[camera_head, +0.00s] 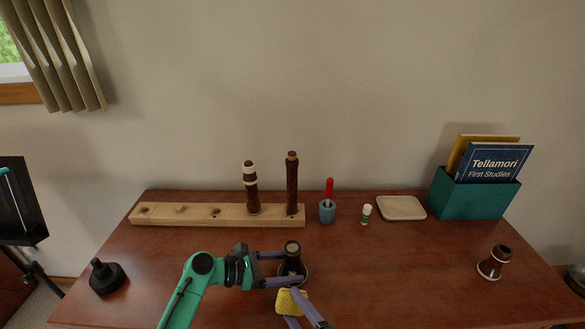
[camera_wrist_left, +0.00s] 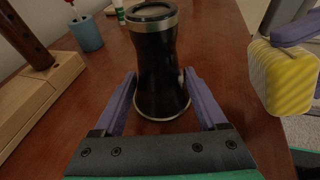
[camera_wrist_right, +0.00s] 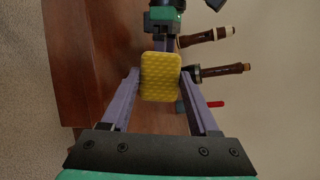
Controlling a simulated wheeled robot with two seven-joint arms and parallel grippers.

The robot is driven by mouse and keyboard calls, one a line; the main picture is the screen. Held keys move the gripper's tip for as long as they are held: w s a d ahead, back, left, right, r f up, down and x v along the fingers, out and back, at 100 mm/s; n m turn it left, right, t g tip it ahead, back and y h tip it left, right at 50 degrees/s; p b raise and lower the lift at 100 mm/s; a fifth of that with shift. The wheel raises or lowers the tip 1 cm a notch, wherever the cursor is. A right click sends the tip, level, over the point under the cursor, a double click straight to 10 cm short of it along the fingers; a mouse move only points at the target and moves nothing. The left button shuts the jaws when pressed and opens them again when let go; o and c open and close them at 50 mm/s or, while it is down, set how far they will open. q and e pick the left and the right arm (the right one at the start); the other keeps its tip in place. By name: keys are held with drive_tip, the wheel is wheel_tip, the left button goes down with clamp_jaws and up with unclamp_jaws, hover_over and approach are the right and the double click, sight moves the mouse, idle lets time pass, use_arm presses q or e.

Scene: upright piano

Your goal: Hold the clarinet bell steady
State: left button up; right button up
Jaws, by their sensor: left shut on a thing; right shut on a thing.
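The clarinet bell (camera_head: 292,264) is black with silver rings and stands upright on the table in the head view. It fills the middle of the left wrist view (camera_wrist_left: 156,62). My left gripper (camera_head: 283,269) has one finger on each side of the bell and is shut on it low down. My right gripper (camera_head: 301,306) is shut on a yellow textured pad (camera_head: 291,301), just in front of the bell. The pad (camera_wrist_right: 160,77) sits between the right fingertips in the right wrist view. In the left wrist view the pad (camera_wrist_left: 283,76) is apart from the bell, at the right.
A wooden peg rack (camera_head: 180,216) with two upright dark wood pieces stands behind. A blue cup (camera_head: 327,212), a small white-capped tube (camera_head: 366,215), a cream tray (camera_head: 401,208) and a teal book box (camera_head: 475,197) are to the right. A brown piece (camera_head: 494,263) stands far right.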

use_arm(q)
drive_tip(key=o, duration=1.5)
drive_tip(key=shift+a, duration=0.1)
